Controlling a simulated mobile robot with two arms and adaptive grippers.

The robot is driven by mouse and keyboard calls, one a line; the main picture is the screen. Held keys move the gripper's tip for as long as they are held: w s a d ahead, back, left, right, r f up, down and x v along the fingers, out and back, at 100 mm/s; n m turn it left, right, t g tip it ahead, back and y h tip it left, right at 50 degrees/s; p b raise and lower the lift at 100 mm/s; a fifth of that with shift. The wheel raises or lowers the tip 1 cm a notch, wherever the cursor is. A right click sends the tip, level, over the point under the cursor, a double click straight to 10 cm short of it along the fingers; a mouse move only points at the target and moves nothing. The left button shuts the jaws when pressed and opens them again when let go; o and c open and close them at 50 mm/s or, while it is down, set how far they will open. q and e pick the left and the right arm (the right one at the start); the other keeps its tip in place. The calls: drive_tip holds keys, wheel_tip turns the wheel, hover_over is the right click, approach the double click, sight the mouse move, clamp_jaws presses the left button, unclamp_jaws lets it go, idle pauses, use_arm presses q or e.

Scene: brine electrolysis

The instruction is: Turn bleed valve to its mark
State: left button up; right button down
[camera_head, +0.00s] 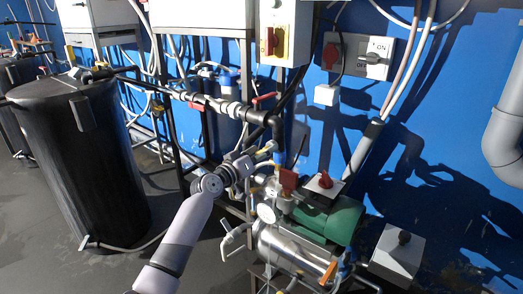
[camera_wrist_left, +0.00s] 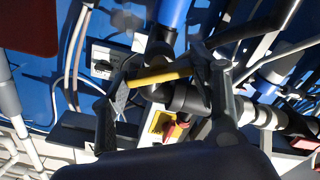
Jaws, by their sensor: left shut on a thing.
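My left gripper (camera_head: 258,161) reaches in from the lower left to the pipework above the pump in the head view. In the left wrist view my left gripper (camera_wrist_left: 162,77) has its fingers on the two ends of a short yellow handle (camera_wrist_left: 158,76), which looks like the bleed valve's. The handle lies between the fingertips, slightly tilted in the picture. In the head view the gripper largely hides the valve, and its mark cannot be made out. My right gripper is in neither view.
A pump with a green motor (camera_head: 340,220) and a round gauge (camera_head: 266,212) stands right below the gripper. A red-handled valve (camera_head: 265,98) is on the pipe above. A black tank (camera_head: 75,160) stands left.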

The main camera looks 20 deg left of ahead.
use_arm(q)
drive_tip(key=shift+a+f+n+p, duration=0.1)
drive_tip(key=shift+n+p, duration=1.1)
drive_tip(key=shift+n, duration=1.85)
drive_tip(key=shift+f+n+p, duration=0.1)
drive_tip(key=shift+n+p, duration=1.1)
drive_tip(key=shift+n, duration=1.85)
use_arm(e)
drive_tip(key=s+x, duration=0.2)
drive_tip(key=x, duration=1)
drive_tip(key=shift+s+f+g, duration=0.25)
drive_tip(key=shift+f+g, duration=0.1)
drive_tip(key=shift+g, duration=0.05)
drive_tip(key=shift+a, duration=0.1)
use_arm(q)
drive_tip(key=o, duration=1.1)
drive_tip(key=shift+r, duration=0.1)
drive_tip(key=shift+o, duration=0.2)
drive_tip(key=shift+s, duration=0.15)
